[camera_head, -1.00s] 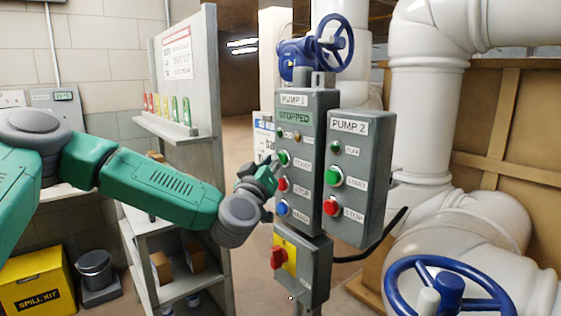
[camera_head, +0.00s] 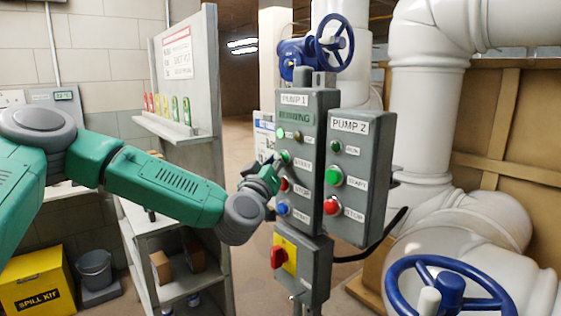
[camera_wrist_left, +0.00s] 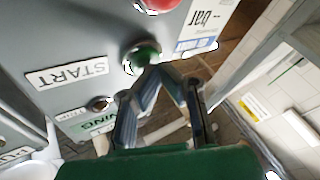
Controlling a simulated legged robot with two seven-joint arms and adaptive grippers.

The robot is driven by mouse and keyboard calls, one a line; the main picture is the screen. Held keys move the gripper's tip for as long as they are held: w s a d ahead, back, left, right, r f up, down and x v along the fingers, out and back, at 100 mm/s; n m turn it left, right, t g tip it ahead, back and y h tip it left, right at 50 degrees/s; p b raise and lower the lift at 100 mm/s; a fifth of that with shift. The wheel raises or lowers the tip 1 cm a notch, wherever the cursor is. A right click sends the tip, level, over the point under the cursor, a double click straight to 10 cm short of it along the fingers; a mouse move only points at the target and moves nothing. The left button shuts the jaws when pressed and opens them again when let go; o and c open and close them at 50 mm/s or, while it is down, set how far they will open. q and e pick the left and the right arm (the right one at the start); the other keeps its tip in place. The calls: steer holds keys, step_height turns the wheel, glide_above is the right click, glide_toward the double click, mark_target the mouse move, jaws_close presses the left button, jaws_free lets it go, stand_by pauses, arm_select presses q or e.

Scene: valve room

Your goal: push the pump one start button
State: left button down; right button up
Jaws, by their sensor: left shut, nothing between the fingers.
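The grey PUMP 1 box (camera_head: 315,195) stands in the middle of the head view. Its display (camera_head: 295,117) reads RUNNING. Its green start button (camera_head: 286,157) sits below the small lamps, beside a START label (camera_head: 303,165). My left gripper (camera_head: 276,161) is shut and empty, with its tips at this button from the left. In the left wrist view the closed fingertips (camera_wrist_left: 164,74) overlap the edge of the green start button (camera_wrist_left: 143,52) and appear to touch it. My right gripper is not in view.
The PUMP 2 box (camera_head: 361,210) adjoins on the right with its own green and red buttons. A red stop button (camera_head: 283,184) and a blue button (camera_head: 282,209) lie below PUMP 1's start button. A red switch (camera_head: 278,257) is beneath. Shelving (camera_head: 180,240) stands left.

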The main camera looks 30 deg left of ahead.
arm_select(q)
steer(key=shift+s, duration=0.1)
stand_by(0.3)
steer(key=shift+s+a, duration=0.3)
steer(key=shift+s, duration=0.4)
steer(key=shift+s+a+p, duration=0.25)
steer(key=shift+s+a, duration=0.05)
steer(key=shift+s, duration=0.45)
steer(key=shift+s+a+p, duration=0.2)
steer(key=shift+s+a, duration=0.15)
steer(key=shift+s, duration=0.45)
steer(key=shift+s+a+p, duration=0.25)
steer(key=shift+s+a, duration=0.05)
steer(key=shift+s, duration=0.45)
